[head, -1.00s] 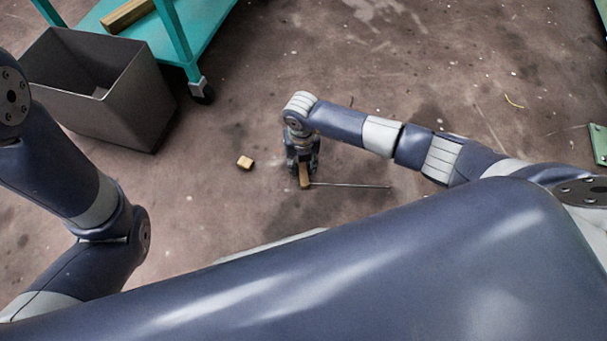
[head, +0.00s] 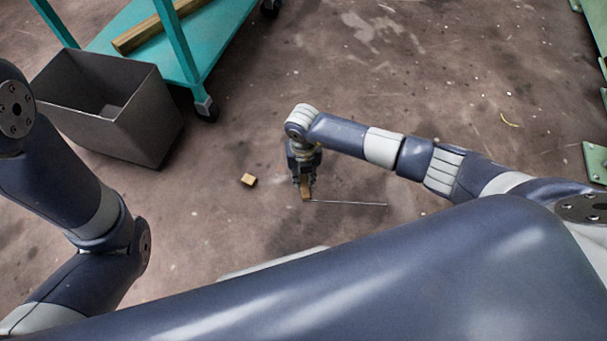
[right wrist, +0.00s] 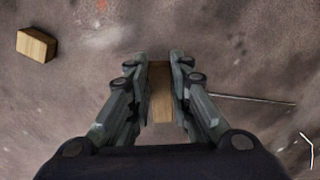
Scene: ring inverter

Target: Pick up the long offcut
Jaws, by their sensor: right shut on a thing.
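The long offcut (head: 306,193) is a light brown wooden piece. My right gripper (head: 304,182) points down at the floor and is shut on it. In the right wrist view the offcut (right wrist: 161,95) lies between the two fingers of the right gripper (right wrist: 160,68), with a finger on each side. Whether it touches the floor I cannot tell. My left arm comes in at the left of the head view, but its gripper is not in view.
A short wooden block (head: 249,180) lies on the floor left of the gripper; it also shows in the right wrist view (right wrist: 36,45). A thin rod (head: 350,203) lies to the right. A grey bin (head: 130,119) and a teal cart (head: 190,55) bearing a wooden beam stand upper left.

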